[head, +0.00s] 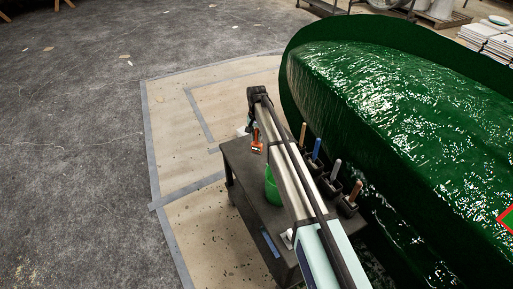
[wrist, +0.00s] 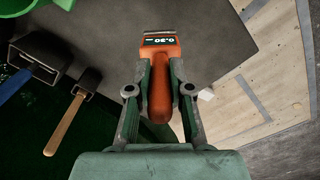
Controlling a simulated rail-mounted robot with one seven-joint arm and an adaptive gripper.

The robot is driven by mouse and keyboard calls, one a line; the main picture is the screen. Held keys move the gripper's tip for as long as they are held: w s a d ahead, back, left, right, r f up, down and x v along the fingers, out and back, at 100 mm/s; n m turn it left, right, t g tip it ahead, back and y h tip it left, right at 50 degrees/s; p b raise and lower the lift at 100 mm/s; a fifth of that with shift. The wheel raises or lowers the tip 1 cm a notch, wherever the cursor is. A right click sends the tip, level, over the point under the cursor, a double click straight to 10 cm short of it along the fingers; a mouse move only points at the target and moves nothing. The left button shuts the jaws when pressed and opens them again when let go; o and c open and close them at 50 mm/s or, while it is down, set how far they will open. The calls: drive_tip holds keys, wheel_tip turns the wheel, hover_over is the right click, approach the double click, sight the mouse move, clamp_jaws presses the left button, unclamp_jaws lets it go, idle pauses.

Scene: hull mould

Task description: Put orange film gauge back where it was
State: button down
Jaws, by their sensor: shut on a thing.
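The orange film gauge (wrist: 160,77) has a dark label reading 0.30 and a metal edge at its far end. My gripper (wrist: 161,70) is shut on it, one finger on each side of its body. It is above the dark grey table top (wrist: 215,45); the exact height cannot be told. In the head view the orange gauge (head: 257,146) hangs below my gripper (head: 254,132), near the table's far left corner. My arm covers much of the table (head: 236,157).
A green bucket (head: 271,190) stands on the table. Several brushes in dark holders line its right side, one with a blue handle (head: 316,148). A small white block (wrist: 206,95) lies near the table edge. The glossy green hull mould (head: 400,100) rises at the right.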

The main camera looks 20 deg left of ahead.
sight(257, 129)
drive_tip(key=shift+f+p, duration=0.8)
drive_tip(key=shift+f, duration=3.35)
drive_tip(key=shift+f, duration=0.15)
drive_tip(key=c, duration=1.1)
unclamp_jaws()
drive_tip(key=shift+o, duration=0.2)
wheel_tip(257, 129, up, 12)
drive_tip(key=b, duration=0.3)
drive_tip(key=shift+w, duration=0.1)
